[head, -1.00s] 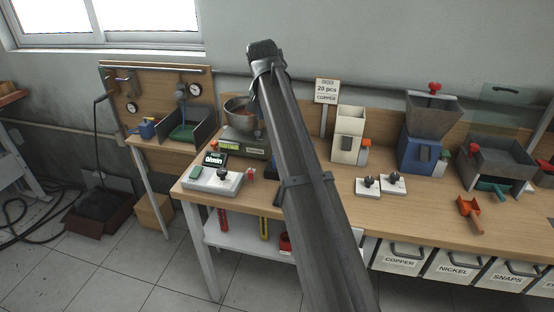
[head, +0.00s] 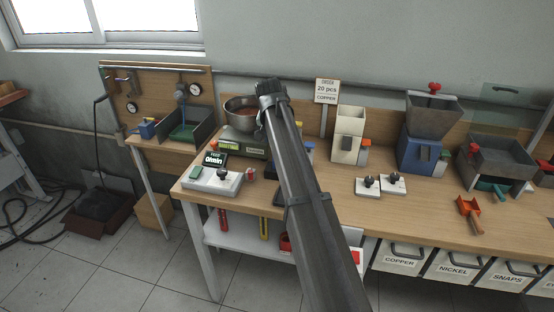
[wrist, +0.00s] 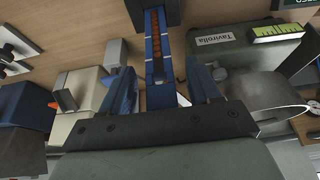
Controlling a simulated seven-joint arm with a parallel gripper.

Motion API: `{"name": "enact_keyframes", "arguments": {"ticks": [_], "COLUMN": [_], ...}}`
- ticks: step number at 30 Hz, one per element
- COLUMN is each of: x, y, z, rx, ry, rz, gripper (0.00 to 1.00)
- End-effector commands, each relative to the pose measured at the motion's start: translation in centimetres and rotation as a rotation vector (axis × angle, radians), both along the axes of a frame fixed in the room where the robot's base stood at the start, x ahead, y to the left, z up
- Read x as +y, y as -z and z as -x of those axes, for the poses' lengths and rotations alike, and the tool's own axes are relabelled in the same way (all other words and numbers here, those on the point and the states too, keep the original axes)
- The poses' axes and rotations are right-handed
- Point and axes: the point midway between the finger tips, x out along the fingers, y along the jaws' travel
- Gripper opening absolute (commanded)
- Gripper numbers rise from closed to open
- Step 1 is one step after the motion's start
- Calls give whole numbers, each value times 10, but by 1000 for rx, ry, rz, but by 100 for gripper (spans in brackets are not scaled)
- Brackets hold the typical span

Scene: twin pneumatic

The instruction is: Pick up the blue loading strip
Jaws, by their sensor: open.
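The blue loading strip (wrist: 157,48) shows in the wrist view as a narrow blue channel with a row of copper-coloured pieces in it. Its upper end in the picture meets a dark block (wrist: 154,12). My gripper (wrist: 161,72) is open, with one blue-grey finger on each side of the strip. I see no clear contact between fingers and strip. In the head view my arm covers the gripper and most of that spot. Only a bit of blue and orange shows just right of the arm, and I cannot tell what it belongs to.
A metal bowl (head: 241,117) stands on a green scale (head: 238,144), close to the arm. A white box with a display (head: 213,181) is at the front left. A cream dispenser (head: 348,136) and a blue hopper (head: 422,145) stand to the right. Bare bench lies around the two small knobbed blocks (head: 381,184).

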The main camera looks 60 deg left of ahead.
Motion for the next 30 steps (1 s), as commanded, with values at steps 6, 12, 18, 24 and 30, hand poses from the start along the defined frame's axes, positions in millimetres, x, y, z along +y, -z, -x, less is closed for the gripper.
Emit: {"name": "enact_keyframes", "arguments": {"ticks": [6,12,18,24,30], "x": [6,6,6,6,6], "y": [20,20,20,20,20], "z": [-6,-6,-6,-6,-6], "rx": [0,0,0,0,0], "ry": [0,0,0,0,0], "rz": [0,0,0,0,0], "gripper": [62,62,44,24,5]}}
